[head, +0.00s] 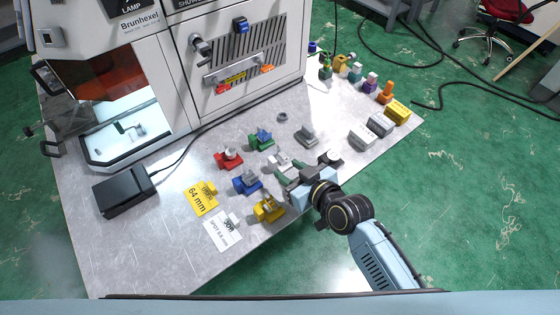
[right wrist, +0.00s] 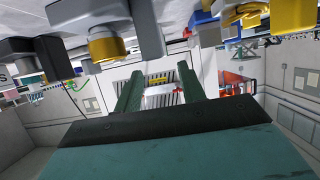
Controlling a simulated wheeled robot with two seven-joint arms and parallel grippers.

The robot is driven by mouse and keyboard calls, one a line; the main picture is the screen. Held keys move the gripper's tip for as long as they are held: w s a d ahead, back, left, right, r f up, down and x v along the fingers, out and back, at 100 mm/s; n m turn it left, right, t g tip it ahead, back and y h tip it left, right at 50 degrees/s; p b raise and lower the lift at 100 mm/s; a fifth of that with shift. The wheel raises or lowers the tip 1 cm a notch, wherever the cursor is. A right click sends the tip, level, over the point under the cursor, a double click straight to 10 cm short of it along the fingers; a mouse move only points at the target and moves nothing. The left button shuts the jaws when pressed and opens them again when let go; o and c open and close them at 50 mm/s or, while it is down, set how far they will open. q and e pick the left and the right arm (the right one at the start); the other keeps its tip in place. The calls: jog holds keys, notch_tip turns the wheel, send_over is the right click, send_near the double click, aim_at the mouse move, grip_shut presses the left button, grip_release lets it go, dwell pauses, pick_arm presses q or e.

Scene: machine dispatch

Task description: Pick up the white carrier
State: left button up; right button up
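The white carrier (head: 279,160) sits on the grey table, amid several coloured carriers. My right gripper (head: 285,177) is at its near side in the head view, with green fingers pointing toward the machine. The fingers hide part of the carrier, and I cannot tell whether they touch it. In the right wrist view the two fingers (right wrist: 160,86) stand apart, with only the distant machine front visible between them. Pale and grey blocks show at the top of that view, and I cannot tell which is the white carrier. My left gripper is not in view.
Red (head: 228,158), blue (head: 246,183), green (head: 261,139) and yellow (head: 268,209) carriers stand close by. A grey carrier (head: 306,135) is farther back. The machine (head: 225,60) fills the back left. A black box (head: 124,191) lies left. The table's front left is clear.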

aim_at(275, 162)
jog(key=b+x, duration=0.1)
jog(key=x, duration=0.4)
jog(key=shift+a, duration=0.15)
grip_shut()
